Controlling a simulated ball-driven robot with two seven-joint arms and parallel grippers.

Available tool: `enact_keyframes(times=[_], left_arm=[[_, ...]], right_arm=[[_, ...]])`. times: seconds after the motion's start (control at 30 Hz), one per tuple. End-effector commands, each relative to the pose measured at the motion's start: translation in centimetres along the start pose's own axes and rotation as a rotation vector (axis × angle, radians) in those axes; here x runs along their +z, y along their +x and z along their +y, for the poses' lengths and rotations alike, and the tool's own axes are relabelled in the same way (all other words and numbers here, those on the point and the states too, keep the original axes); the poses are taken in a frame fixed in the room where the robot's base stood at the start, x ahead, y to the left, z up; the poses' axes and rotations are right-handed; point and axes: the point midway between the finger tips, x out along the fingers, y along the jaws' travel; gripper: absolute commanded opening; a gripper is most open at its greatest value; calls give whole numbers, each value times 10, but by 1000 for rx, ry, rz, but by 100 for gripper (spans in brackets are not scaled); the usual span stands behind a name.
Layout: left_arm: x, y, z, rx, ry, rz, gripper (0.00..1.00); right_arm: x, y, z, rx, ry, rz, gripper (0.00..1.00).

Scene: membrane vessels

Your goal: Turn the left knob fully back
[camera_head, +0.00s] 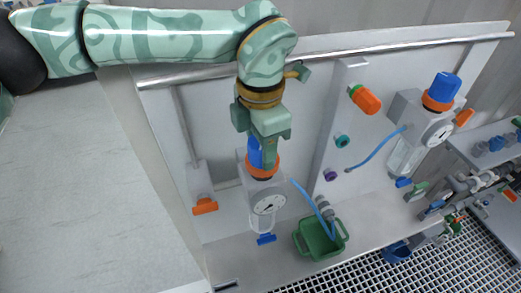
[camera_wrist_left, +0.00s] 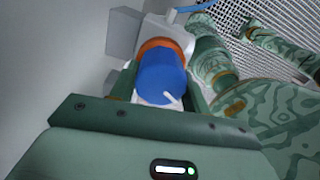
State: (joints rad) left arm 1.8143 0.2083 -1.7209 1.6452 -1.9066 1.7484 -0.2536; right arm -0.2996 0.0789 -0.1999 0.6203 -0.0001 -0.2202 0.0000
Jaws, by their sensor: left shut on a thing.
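The left knob is a blue cap (camera_head: 255,154) above an orange collar (camera_head: 262,167), on top of the left vessel's grey housing with a round dial (camera_head: 269,204). My left gripper (camera_head: 268,150) comes down over it from above and hides most of it. In the left wrist view the blue knob (camera_wrist_left: 162,78) sits between the two fingers, with a white mark on its face and the orange collar (camera_wrist_left: 160,43) behind it. The left gripper (camera_wrist_left: 163,90) is shut on the knob. My right gripper does not show in the head view.
A second vessel with a blue knob (camera_head: 445,87) stands to the right. A blue hose (camera_head: 314,208) runs into a green tub (camera_head: 320,240) beside the left vessel. A metal rail (camera_head: 400,47) crosses behind. An orange handle (camera_head: 205,207) hangs at left. The pale surface at far left is bare.

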Motion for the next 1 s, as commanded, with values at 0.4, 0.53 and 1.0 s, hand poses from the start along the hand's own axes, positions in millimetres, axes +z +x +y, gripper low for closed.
enact_keyframes(times=[0.4, 0.53, 1.0], left_arm=[[0, 2, -1, 1, -340, -1, 24], [1, 1, -1, 2, -411, -2, 24], [1, -1, -1, 1, -512, -2, 24]], right_arm=[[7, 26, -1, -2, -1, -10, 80], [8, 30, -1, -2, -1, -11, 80], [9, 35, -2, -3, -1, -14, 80]])
